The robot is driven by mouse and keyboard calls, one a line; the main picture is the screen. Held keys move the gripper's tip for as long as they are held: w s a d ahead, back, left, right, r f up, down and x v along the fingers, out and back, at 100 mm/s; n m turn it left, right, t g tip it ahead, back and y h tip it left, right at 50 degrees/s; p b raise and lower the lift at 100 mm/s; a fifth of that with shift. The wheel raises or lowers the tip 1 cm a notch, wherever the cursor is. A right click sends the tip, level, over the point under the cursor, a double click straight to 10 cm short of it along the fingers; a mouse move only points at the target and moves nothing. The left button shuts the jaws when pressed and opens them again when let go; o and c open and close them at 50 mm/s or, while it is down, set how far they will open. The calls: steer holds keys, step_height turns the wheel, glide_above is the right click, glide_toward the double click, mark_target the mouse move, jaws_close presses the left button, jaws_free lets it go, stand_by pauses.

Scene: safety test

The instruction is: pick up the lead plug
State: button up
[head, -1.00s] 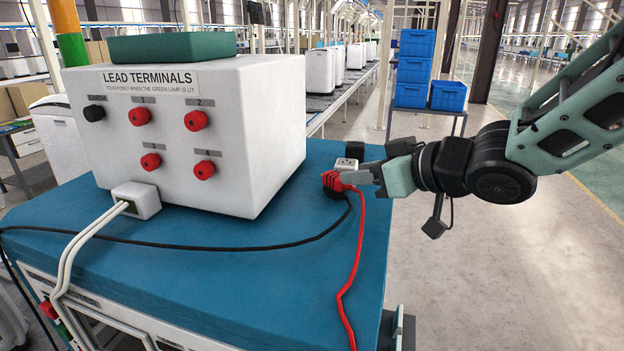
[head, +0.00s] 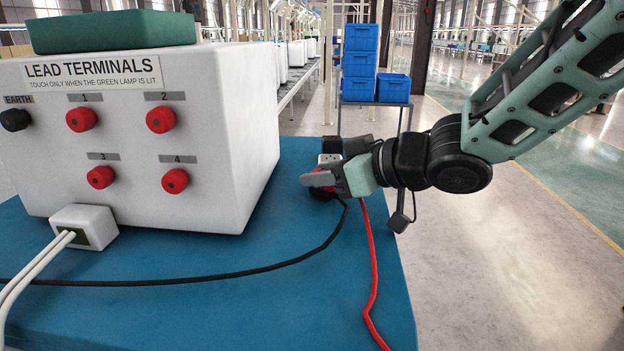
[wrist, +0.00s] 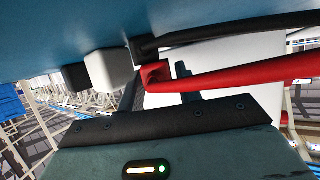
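The red lead plug (head: 322,183) sits at the right part of the blue bench top, beside a small white socket block (head: 329,159). A red lead runs from it towards the front. My gripper (head: 318,180) is at the plug, and its pale finger hides part of it in the head view. In the wrist view the red plug (wrist: 155,76) lies between my two dark fingers, which stand apart with a small gap on the right. A black plug (wrist: 145,48) with a black lead is right beside the red one. Contact with the plug cannot be made out.
A white lead terminals box (head: 245,120) with red and black sockets and a green pad on top stands left of my gripper. A black lead (head: 220,274) crosses the blue bench top (head: 200,310). Blue crates (head: 360,65) stand behind. Open floor lies to the right.

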jaws_close()
steer(key=shift+r, duration=0.1)
